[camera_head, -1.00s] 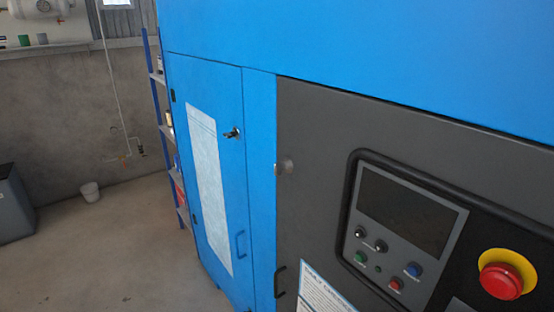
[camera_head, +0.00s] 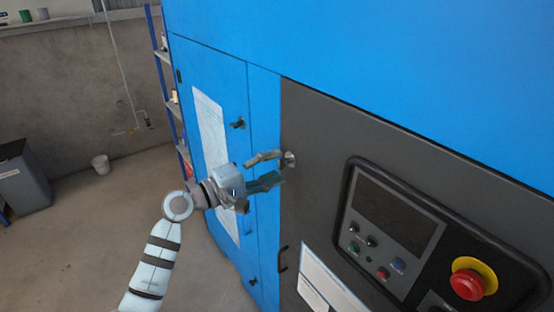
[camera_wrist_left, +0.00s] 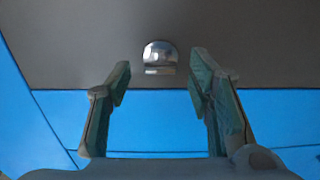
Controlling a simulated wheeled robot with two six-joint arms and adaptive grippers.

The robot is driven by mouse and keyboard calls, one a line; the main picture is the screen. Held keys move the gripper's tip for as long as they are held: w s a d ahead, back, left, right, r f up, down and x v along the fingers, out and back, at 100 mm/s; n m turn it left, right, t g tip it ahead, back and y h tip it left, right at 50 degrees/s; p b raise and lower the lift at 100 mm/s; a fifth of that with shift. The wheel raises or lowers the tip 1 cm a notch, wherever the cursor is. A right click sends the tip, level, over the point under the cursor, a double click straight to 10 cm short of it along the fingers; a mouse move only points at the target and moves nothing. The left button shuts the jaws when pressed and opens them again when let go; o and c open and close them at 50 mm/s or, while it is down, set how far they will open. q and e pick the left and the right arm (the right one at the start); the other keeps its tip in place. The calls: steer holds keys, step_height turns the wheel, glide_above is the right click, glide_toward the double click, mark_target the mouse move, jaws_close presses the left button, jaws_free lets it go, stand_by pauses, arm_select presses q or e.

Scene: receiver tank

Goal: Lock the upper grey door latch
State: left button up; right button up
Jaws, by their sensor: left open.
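The upper grey door latch is a small round metal knob (camera_head: 290,159) at the upper left edge of the dark grey door (camera_head: 330,130). It also shows in the left wrist view (camera_wrist_left: 160,56), ahead of and between the fingertips. My left gripper (camera_head: 282,166) is open, with its fingers pointing at the latch. In the left wrist view the open fingers (camera_wrist_left: 159,75) stand to either side with nothing between them, and the latch lies just beyond the tips. In the head view the fingertips overlap the latch's left side; I cannot tell whether they touch it. My right gripper is not in view.
The blue door (camera_head: 215,80) at left has a black latch (camera_head: 238,124) and a paper sheet (camera_head: 209,120). The control panel (camera_head: 395,225) and red emergency button (camera_head: 467,284) are at right. A black handle (camera_head: 283,259) sits below the latch.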

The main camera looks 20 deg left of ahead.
arm_select(q)
steer(key=shift+x, duration=0.85)
jaws_close()
steer(key=shift+f, duration=0.1)
